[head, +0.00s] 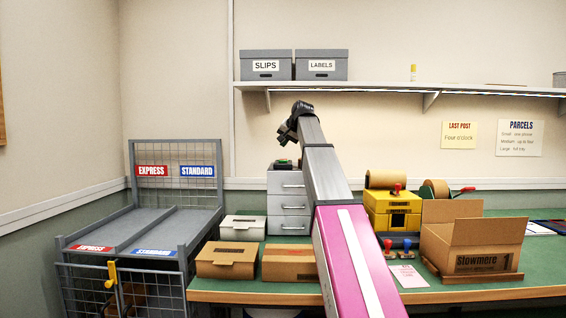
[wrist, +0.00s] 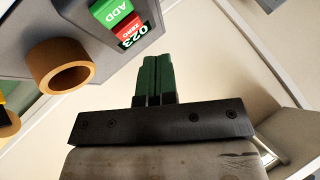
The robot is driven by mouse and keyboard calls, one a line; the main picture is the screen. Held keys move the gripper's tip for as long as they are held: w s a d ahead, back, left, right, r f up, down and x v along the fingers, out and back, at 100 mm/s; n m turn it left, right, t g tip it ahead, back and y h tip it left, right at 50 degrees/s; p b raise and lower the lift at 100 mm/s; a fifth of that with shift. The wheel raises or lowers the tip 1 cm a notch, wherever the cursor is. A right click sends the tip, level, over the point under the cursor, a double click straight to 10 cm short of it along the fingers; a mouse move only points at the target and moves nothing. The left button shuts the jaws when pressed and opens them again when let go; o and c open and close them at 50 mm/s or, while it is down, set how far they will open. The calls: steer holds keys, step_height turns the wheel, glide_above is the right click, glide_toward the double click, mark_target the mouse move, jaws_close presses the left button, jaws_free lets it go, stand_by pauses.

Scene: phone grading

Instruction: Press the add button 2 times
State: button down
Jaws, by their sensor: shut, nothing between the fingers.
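The green ADD button (wrist: 109,12) shows at the top left of the wrist view. Beside it are a red ZERO button (wrist: 129,27) and a counter display reading 023 (wrist: 140,33). In the head view, a small dark device with a green part (head: 284,163) sits on the grey drawer unit. It looks like the counter, but its lettering is too small to read. My gripper (wrist: 157,60) has green fingers closed together with nothing between them. Its fingertips are apart from the ADD button, to its lower right in the wrist view. In the head view, my gripper (head: 287,132) is above the device.
The grey drawer unit (head: 288,203) stands at the back of the green table. A brown ring (wrist: 65,67) is near the counter in the wrist view. A shelf (head: 390,88) runs along the wall. Cardboard boxes (head: 290,264) and a yellow machine (head: 393,208) flank my arm.

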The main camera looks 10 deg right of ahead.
steer(key=shift+f, duration=1.85)
stand_by(0.6)
steer(key=shift+f, duration=0.4)
steer(key=shift+f, duration=0.45)
stand_by(0.6)
steer(key=shift+r, duration=0.85)
steer(key=shift+r, duration=2.55)
stand_by(0.7)
